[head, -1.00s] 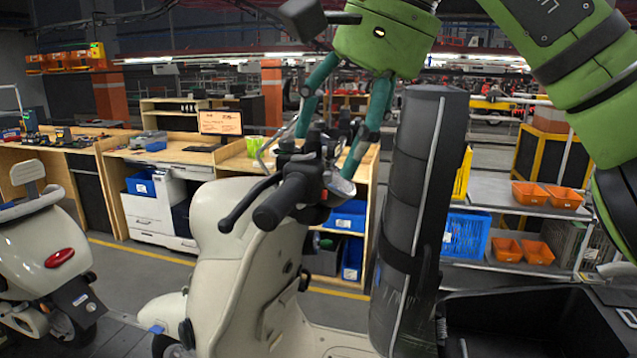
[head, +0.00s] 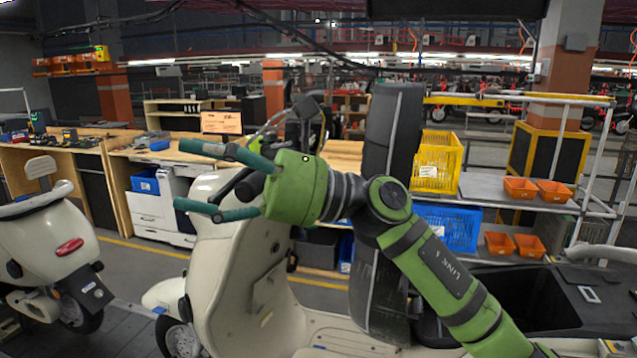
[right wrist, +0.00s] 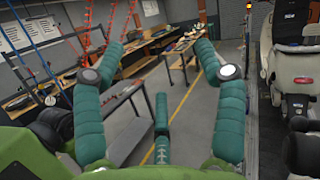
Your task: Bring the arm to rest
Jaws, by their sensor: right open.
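My right gripper (head: 208,178) is green with teal fingers. In the head view its arm comes in from the lower right and the fingers point left, in front of the cream scooter's (head: 216,262) handlebar area. The fingers are spread with nothing between them. They also show apart and empty in the right wrist view (right wrist: 160,75), with the floor and workbenches beyond. The gripper covers part of the scooter's handlebar; I cannot tell whether it touches it. My left gripper is in neither view.
A second cream scooter (head: 40,245) is at the left. Workbenches (head: 120,150) line the back. A yellow crate (head: 437,165), a blue crate (head: 450,228) and orange bins (head: 520,188) are at the right.

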